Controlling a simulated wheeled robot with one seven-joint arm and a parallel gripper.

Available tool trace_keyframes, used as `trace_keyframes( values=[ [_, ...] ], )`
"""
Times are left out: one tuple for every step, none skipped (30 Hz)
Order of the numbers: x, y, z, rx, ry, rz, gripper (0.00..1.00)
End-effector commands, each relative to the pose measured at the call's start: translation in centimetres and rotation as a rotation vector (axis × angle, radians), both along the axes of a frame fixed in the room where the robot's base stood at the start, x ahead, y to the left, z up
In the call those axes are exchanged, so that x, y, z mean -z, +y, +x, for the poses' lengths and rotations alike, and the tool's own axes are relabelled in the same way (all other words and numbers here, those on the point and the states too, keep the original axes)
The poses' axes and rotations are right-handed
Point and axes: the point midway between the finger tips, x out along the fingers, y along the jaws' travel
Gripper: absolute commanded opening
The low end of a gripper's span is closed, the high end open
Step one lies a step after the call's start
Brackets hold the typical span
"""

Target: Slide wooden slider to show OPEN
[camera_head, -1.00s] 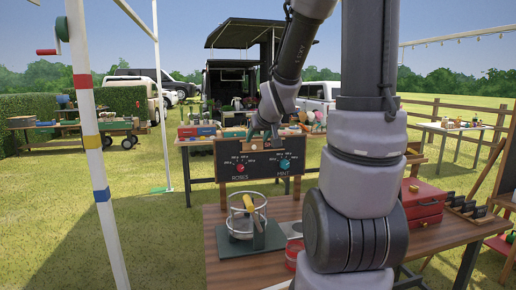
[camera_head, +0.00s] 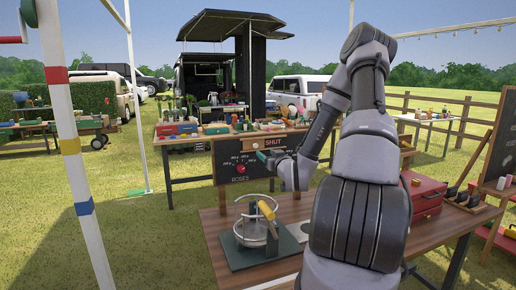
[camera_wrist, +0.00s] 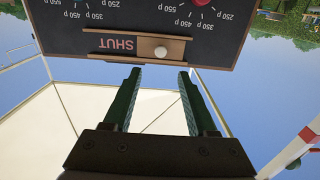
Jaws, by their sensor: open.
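A black price board (camera_head: 232,172) stands at the far side of the wooden table, with a wooden slider strip along its top. A red SHUT label (camera_head: 273,142) shows at the slot's right part. In the wrist view, upside down, the wooden slider (camera_wrist: 176,50) has a pale round knob (camera_wrist: 160,52) and sits right of the red SHUT label (camera_wrist: 116,44). My gripper (camera_wrist: 157,75) is open and empty, its green fingers pointing at the board with the knob just beyond and between them. In the head view my gripper (camera_head: 266,157) is just in front of the board.
On the table (camera_head: 308,208) are a scale with a wire-framed bowl (camera_head: 254,221) and a red toolbox (camera_head: 424,193). A striped pole (camera_head: 68,130) stands at left. A long table with goods (camera_head: 226,130) stands behind the board.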

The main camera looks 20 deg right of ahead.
Motion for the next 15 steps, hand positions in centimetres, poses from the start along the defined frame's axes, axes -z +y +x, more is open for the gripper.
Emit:
trace_keyframes(
  values=[
    [-0.1, 0.1, 0.7, -0.002, -0.002, -0.001, 0.58],
    [-0.1, 0.1, 1.1, -0.002, -0.002, -0.001, 0.58],
    [-0.1, 0.1, 1.8, -0.002, -0.003, -0.002, 0.58],
    [-0.1, 0.1, 2.4, -0.002, -0.002, -0.002, 0.58],
    [-0.1, 0.1, 3.0, -0.002, -0.003, -0.002, 0.58],
    [-0.1, 0.1, 3.8, -0.003, -0.002, -0.001, 0.58],
    [-0.1, 0.1, 4.4, -0.003, -0.003, -0.001, 0.58],
    [-0.1, 0.1, 5.0, -0.003, -0.002, -0.001, 0.58],
    [-0.1, 0.1, 5.7, -0.002, -0.001, -0.001, 0.58],
    [0.0, 0.1, 6.3, -0.002, -0.001, -0.001, 0.58],
    [-0.1, 0.1, 6.8, -0.002, -0.001, -0.001, 0.58],
    [0.0, 0.1, 7.5, -0.002, 0.0, -0.001, 0.58],
    [-0.1, 0.1, 7.9, -0.002, -0.001, -0.001, 0.58],
    [0.0, 0.1, 8.3, -0.002, 0.0, -0.001, 0.58],
    [0.0, 0.0, 8.8, -0.001, 0.0, 0.0, 0.58]
  ],
)
